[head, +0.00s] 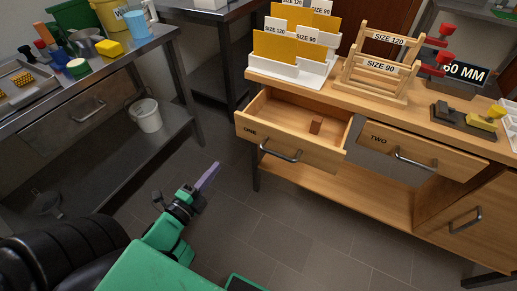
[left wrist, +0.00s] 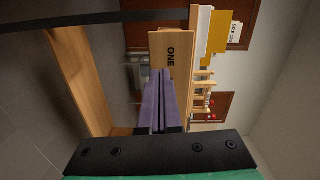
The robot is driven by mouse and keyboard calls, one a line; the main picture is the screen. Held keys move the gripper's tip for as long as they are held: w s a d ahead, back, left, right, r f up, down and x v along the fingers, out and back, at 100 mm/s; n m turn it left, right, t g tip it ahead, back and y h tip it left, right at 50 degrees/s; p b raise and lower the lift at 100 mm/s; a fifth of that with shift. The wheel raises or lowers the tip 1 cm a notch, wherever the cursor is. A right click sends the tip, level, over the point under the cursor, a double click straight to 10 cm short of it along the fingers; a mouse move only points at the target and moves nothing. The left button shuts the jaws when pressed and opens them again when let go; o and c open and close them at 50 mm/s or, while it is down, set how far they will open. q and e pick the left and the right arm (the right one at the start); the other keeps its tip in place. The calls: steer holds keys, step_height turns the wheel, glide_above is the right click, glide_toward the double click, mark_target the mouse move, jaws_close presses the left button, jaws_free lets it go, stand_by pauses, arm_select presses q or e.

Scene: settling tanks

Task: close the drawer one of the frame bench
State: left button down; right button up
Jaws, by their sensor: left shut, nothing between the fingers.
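Drawer one (head: 288,146) of the wooden frame bench (head: 430,118) stands pulled out, its front marked ONE and fitted with a metal bar handle (head: 280,152). My right gripper is not in view.
Drawer two (head: 420,150) is beside drawer one. Size-labelled holders (head: 292,68) and wooden frames (head: 380,68) stand on the bench top. A steel table (head: 75,85) stands at the left, with a white bucket (head: 147,115) on its lower shelf. The tiled floor between is clear.

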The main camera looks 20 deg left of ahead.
mark_target(244, 128)
arm_select(q)
steer(key=shift+m, duration=0.4)
steer(key=w, duration=0.4)
steer(key=w+r, duration=0.1)
steer(key=w, duration=0.4)
steer(key=w+d+r+p, duration=0.1)
steer(key=w, duration=0.3)
steer(key=shift+w, duration=0.3)
steer(key=shift+w+d, duration=0.1)
steer(key=shift+w, duration=0.2)
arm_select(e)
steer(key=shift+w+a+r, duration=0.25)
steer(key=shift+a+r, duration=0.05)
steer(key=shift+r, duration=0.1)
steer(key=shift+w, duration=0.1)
